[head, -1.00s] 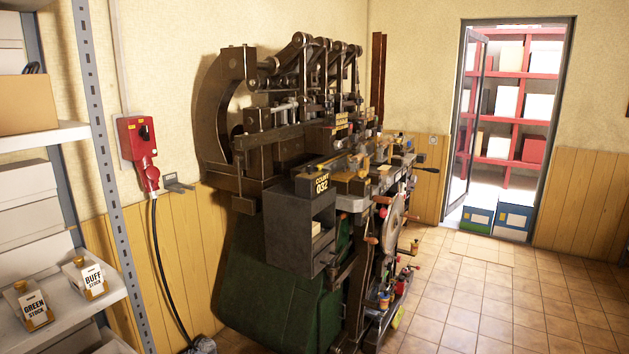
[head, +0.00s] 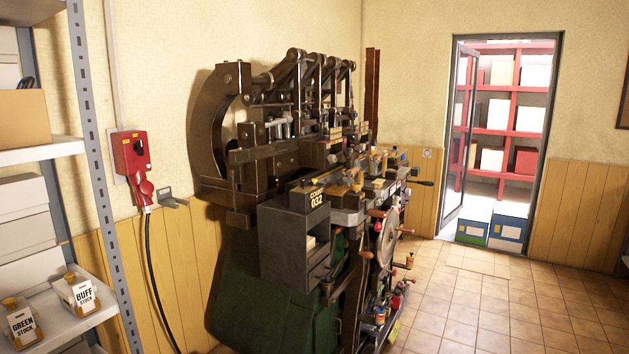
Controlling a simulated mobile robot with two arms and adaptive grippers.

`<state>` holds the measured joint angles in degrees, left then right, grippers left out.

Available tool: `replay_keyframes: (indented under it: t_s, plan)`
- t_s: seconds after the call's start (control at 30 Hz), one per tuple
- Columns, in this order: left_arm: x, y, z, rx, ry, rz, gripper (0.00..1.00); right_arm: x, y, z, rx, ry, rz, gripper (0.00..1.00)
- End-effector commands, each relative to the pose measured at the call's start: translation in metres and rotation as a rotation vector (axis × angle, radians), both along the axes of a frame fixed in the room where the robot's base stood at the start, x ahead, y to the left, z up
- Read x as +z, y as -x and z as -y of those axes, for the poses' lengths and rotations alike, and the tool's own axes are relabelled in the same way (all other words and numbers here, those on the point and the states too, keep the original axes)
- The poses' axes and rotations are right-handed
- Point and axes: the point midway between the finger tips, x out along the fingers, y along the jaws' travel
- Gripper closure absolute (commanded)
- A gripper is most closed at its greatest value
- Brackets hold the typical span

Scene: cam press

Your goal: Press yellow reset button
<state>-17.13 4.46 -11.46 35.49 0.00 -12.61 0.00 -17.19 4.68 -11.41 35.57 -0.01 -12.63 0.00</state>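A large dark cam press (head: 290,150) stands against the wall in the middle of the head view. Its dark box at the front carries a counter plate reading 032 (head: 316,198). Several small yellow and brass parts (head: 352,178) show along its bed, too small to tell whether one is a reset button. A red switch box (head: 130,152) with a dark knob is on the wall to the left, with a red plug and black cable below. Neither of my grippers is in view.
Tiled floor (head: 480,300) is clear to the right. An open doorway (head: 497,130) shows red shelving, with blue and green boxes at its threshold.

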Motion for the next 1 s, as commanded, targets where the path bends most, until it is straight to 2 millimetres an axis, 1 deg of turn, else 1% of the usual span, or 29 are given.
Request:
replay_keyframes:
  t_s: [0.03,0.23,0.3,1.0]
  plan:
    - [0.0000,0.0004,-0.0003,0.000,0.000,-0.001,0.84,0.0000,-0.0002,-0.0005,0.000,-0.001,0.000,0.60]
    - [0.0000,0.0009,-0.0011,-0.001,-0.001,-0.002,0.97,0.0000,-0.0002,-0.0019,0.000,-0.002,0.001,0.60]
    - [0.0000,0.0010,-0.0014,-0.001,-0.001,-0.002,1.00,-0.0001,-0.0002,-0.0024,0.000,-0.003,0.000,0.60]
    - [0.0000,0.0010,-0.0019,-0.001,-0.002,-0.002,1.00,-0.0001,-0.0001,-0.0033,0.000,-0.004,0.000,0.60]
